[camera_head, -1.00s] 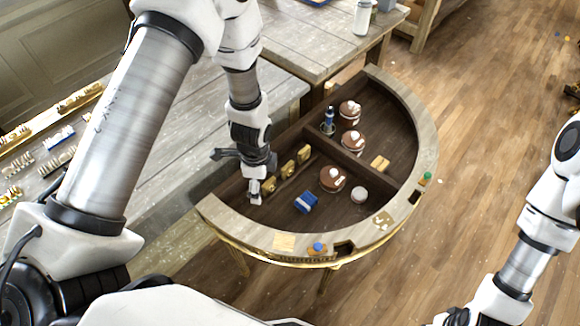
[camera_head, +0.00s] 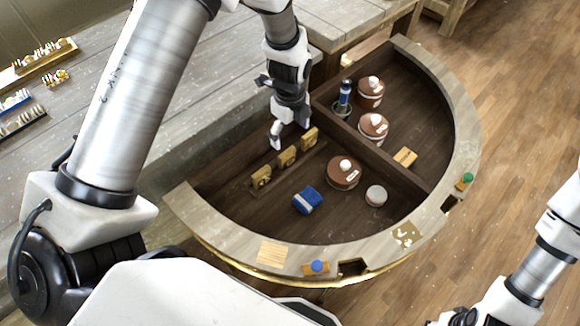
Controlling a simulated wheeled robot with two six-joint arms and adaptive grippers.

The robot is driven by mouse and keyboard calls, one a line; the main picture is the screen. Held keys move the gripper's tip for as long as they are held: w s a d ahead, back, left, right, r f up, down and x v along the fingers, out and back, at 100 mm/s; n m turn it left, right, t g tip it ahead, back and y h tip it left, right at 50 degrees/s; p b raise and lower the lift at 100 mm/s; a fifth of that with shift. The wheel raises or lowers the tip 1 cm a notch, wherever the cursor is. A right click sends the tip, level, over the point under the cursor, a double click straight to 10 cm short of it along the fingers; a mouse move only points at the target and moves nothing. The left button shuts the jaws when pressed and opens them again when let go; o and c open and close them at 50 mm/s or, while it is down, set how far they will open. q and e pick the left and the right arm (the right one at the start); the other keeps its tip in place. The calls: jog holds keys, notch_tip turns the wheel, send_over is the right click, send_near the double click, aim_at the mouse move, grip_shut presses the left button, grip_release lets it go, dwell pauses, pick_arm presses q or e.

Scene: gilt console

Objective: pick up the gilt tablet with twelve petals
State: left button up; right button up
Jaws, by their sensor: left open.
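Three gilt tablets stand upright in a row in a dark slotted strip inside the half-round console (camera_head: 185,205): a near one (camera_head: 261,177), a middle one (camera_head: 287,157) and a far one (camera_head: 309,137). Their petals are too small to count, so I cannot tell which has twelve. My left gripper (camera_head: 289,132) is open and empty, pointing down just behind the middle and far tablets. I cannot tell whether it touches either. My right gripper (camera_head: 455,318) is only partly in view at the bottom edge, away from the console; its fingers are unclear.
Brown round lidded boxes (camera_head: 343,173), a blue-and-white block (camera_head: 307,201), a small white-lidded jar (camera_head: 376,195) and a blue bottle (camera_head: 344,96) stand in the console. A divider (camera_head: 395,170) splits it. A grey bench (camera_head: 150,130) borders the back left.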

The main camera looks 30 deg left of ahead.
pick_arm(q)
jog(key=b, duration=0.3)
send_over(289, 160)
jog(key=w, duration=0.2)
notch_tip(289, 160, down, 5)
jog(key=shift+a, duration=0.1)
jog(key=shift+s+f+p, duration=0.4)
jog(key=shift+f+p, duration=0.2)
jog(key=f, duration=0.4)
jog(key=f+p, duration=0.1)
jog(key=shift+s+a+f, duration=0.15)
jog(key=shift+a+f, duration=0.1)
jog(key=shift+f, duration=0.15)
jog(key=c, duration=1.1)
pick_arm(e)
notch_tip(289, 160, down, 3)
jog(key=shift+w+r, duration=0.1)
jog(key=shift+r, duration=0.05)
